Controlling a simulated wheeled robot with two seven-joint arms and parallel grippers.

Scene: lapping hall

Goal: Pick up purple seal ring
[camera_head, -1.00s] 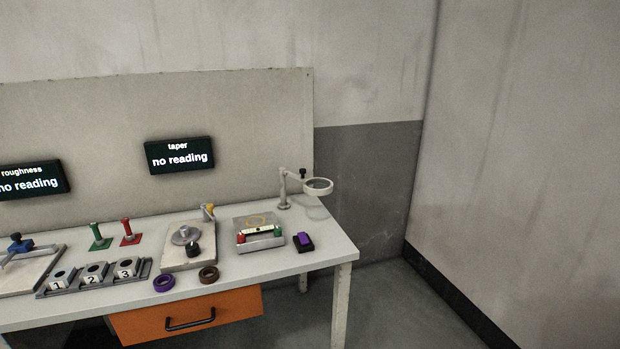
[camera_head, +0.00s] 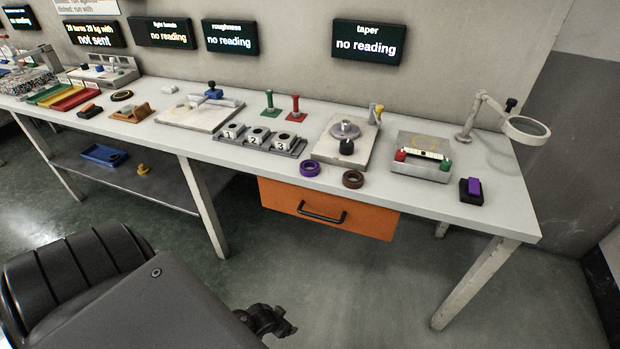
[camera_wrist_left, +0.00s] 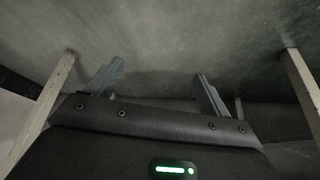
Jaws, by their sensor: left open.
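The purple seal ring (camera_head: 310,174) lies flat on the front part of the workbench (camera_head: 420,200), above the left side of the orange drawer, in the head view. A similar brown ring (camera_head: 353,186) lies just to its right. My left gripper (camera_wrist_left: 160,72) is open and empty in the left wrist view, its two fingers well apart over grey floor. The ring does not show in that view. In the head view my dark left arm is at the lower left, below and in front of the bench, well apart from the ring. My right gripper is not in view.
Behind the ring stand a numbered block rack (camera_head: 262,144) and a plate with a round metal piece (camera_head: 330,150). The orange drawer (camera_head: 365,218) is below the bench edge. A magnifier (camera_head: 526,131) and a purple-topped black block (camera_head: 470,196) are at right.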

